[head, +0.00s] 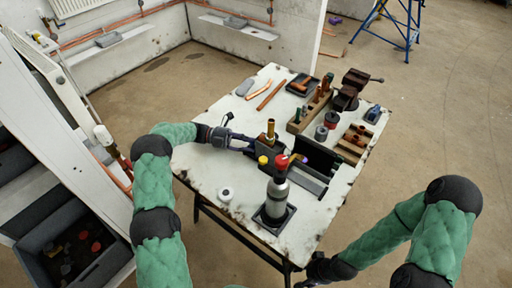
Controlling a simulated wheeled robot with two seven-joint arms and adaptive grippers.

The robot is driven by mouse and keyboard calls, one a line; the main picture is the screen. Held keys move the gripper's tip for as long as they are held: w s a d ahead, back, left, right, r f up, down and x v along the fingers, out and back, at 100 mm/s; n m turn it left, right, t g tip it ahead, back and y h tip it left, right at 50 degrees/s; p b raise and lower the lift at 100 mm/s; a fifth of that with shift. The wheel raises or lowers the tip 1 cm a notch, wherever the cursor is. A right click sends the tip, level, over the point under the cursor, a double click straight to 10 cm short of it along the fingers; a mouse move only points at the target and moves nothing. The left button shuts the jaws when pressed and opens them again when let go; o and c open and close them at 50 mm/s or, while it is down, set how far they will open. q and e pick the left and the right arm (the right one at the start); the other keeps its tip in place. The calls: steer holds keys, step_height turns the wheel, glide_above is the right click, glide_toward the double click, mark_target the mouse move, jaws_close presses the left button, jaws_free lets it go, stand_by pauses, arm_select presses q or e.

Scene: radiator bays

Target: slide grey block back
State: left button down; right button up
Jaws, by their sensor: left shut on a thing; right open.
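A dark grey block (267,158) stands near the middle of the white table (215,178), with an upright brass fitting (270,130) beside or on it. My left gripper (250,147) reaches in from the left and is shut at the block's left side, on what looks like the grey block. The exact contact is too small to see. My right gripper (306,281) is open and empty, low at the table's front edge, partly cut off by the picture's bottom.
A wooden tool rack (310,110), vise (350,88) and copper pipes (270,95) fill the back. The left front is mostly clear.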

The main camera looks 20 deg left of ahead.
arm_select(q)
steer(key=shift+w+a+r, duration=0.25)
steer(key=shift+a+r, duration=0.1)
steer(key=shift+r, duration=0.05)
steer(key=c, duration=1)
jaws_free()
steer(key=shift+a, duration=0.1)
steer(key=shift+s+f, duration=0.1)
steer(key=shift+a+f, duration=0.1)
steer(key=shift+a, duration=0.3)
steer(key=a, duration=1.1)
steer(key=shift+a, duration=0.15)
